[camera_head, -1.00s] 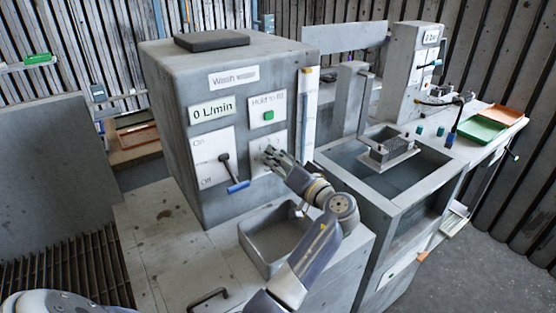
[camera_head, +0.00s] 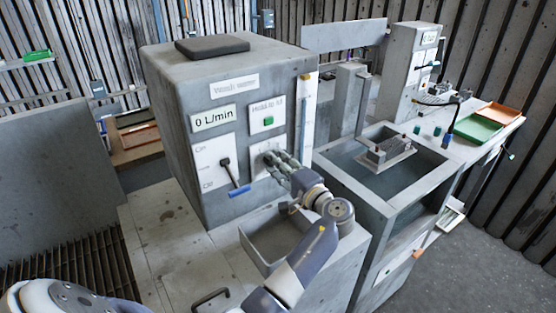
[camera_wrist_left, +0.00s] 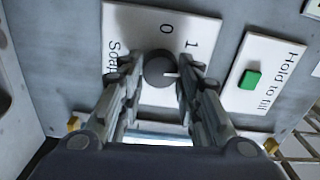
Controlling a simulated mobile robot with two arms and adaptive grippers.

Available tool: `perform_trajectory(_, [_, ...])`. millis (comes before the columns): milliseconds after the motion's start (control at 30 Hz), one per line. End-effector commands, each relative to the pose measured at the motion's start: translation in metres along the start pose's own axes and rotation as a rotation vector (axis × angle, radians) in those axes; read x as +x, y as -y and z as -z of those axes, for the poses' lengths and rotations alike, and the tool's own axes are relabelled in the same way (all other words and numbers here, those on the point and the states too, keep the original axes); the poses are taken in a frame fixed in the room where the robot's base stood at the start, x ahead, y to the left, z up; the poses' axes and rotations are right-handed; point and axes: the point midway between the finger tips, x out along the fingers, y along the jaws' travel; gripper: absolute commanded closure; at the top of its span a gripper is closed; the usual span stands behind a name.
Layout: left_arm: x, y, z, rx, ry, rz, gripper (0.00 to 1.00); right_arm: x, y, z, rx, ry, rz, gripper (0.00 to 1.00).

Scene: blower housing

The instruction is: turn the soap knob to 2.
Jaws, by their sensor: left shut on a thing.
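The soap knob (camera_wrist_left: 159,68) is a dark round knob on a white plate marked "Soap", "0" and "1", seen turned in the left wrist view. Its pale pointer line points to the right in that view, past the "1", towards my right-hand finger. No "2" is visible there. My left gripper (camera_wrist_left: 155,76) is shut on the knob, one finger on each side. In the head view, my left gripper (camera_head: 273,160) is at the knob's plate (camera_head: 257,161) on the washer front and hides the knob. My right gripper is not in view.
Left of the knob's plate is an On/Off lever with a blue handle (camera_head: 239,190). Above it are a green "Hold to fill" button (camera_head: 268,121) and a "0 L/min" display (camera_head: 212,117). A grey basin (camera_head: 262,258) lies below my arm. A water tank (camera_head: 433,160) stands right.

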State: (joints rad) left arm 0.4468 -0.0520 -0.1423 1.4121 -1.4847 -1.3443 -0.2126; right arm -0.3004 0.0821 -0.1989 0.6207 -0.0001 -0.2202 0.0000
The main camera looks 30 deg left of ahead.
Motion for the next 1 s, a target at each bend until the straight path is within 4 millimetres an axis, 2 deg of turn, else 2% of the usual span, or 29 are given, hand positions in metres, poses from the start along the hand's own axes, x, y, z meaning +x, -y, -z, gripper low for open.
perform_trajectory(33, [0.0011,0.0051,0.0013,0.016,-0.003,0.007,0.92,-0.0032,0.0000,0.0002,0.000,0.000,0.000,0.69])
perform_trajectory(300, [0.0011,0.0039,0.0013,0.077,-0.003,0.008,0.92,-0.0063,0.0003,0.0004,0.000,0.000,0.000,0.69])
perform_trajectory(733, [0.0012,0.0038,0.0013,0.084,-0.003,0.009,0.92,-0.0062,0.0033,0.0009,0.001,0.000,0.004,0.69])
perform_trajectory(767, [0.0012,0.0038,0.0013,0.084,-0.003,0.009,0.64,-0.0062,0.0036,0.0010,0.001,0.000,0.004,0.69])
perform_trajectory(833, [0.0011,0.0037,0.0013,0.083,-0.003,0.008,0.49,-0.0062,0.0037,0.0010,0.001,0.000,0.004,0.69])
perform_trajectory(1000, [0.0006,0.0019,0.0007,0.085,-0.002,0.005,0.49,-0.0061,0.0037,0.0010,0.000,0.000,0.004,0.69])
